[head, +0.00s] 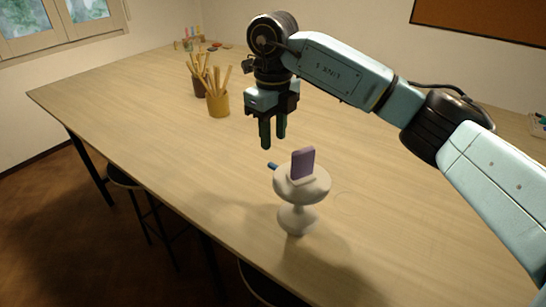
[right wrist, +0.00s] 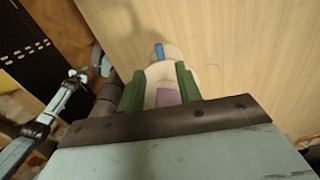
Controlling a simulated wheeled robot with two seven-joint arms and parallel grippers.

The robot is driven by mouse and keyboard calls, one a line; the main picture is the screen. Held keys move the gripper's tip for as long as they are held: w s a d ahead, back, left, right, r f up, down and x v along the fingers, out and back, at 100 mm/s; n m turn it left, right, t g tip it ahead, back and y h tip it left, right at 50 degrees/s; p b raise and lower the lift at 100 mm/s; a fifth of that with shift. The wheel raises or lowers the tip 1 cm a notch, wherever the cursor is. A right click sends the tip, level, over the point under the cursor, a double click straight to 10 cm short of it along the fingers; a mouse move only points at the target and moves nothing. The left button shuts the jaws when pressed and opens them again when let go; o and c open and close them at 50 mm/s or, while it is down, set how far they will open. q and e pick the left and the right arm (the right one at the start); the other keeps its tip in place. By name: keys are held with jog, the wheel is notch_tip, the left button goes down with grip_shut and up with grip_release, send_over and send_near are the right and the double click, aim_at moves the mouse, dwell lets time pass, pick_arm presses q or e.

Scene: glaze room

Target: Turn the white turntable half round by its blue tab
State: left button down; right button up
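The white turntable (head: 297,218) stands on the table on a narrow stem and round foot. A purple upright block in a pale base (head: 303,162) sits on its top. The blue tab (head: 272,166) sticks out from its rim at the left, far side, and shows ahead of the fingers in the right wrist view (right wrist: 159,52). My right gripper (head: 273,135) is open and empty, pointing down above the tab and apart from it. My left arm shows at the left of the right wrist view, with its gripper (right wrist: 78,76) too small to judge.
The long wooden table (head: 150,120) is mostly clear around the turntable. Two cups of wooden tools (head: 218,104) (head: 199,86) stand farther back, left of my right gripper. Small coloured items (head: 190,43) lie at the far end. Dark stools (head: 125,178) stand along the left edge.

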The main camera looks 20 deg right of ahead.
aim_at(273, 164)
notch_tip(273, 164, down, 7)
dwell(0.3)
grip_shut()
dwell(0.3)
